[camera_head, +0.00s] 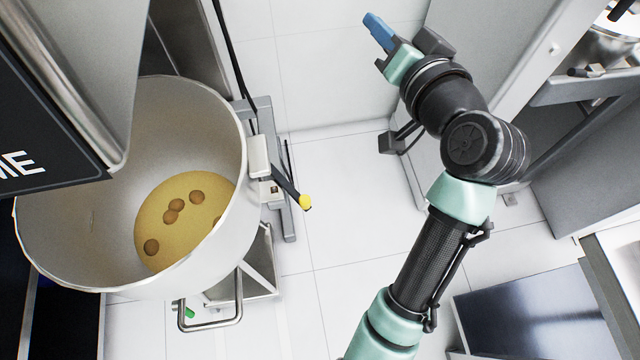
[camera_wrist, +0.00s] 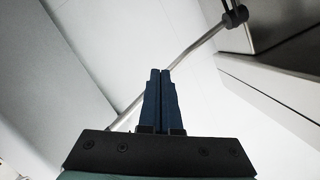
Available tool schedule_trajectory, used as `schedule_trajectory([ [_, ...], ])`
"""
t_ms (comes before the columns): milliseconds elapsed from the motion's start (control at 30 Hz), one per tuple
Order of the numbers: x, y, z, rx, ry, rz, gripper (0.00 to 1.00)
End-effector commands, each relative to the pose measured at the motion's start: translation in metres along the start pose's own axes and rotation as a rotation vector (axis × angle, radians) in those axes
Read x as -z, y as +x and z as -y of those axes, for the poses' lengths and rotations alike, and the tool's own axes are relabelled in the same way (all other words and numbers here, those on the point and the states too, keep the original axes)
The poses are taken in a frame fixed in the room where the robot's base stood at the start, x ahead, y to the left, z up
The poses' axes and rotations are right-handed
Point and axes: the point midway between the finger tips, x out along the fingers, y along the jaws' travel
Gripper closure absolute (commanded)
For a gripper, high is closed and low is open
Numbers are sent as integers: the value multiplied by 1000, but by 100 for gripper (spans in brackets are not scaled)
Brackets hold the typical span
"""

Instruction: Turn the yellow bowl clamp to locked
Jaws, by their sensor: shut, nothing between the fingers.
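The yellow bowl clamp (camera_head: 305,202) is a yellow knob at the end of a dark lever on the right side of the mixer bowl (camera_head: 200,282). The lever slants down and to the right from the bowl's side bracket. My gripper (camera_head: 376,28) is up and to the right of the clamp in the head view, well apart from it. Its blue fingers are shut together with nothing between them, as the wrist view (camera_wrist: 160,72) also shows. The clamp does not show in the wrist view.
The bowl holds a yellowish mass with several brown balls. The mixer head (camera_head: 75,60) overhangs the bowl at the upper left. Grey cabinets stand at the right. The floor between bowl and arm is clear.

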Motion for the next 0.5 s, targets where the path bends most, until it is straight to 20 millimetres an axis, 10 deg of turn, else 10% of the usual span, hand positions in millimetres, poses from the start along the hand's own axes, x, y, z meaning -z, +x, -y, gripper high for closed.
schedule_trajectory([
  [33,-61,2,-48,8,118,86,100],
  [200,-193,-22,-121,137,494,286,100],
  [333,-254,-48,-146,263,723,338,100],
  [500,-286,-72,-156,378,876,341,100],
])
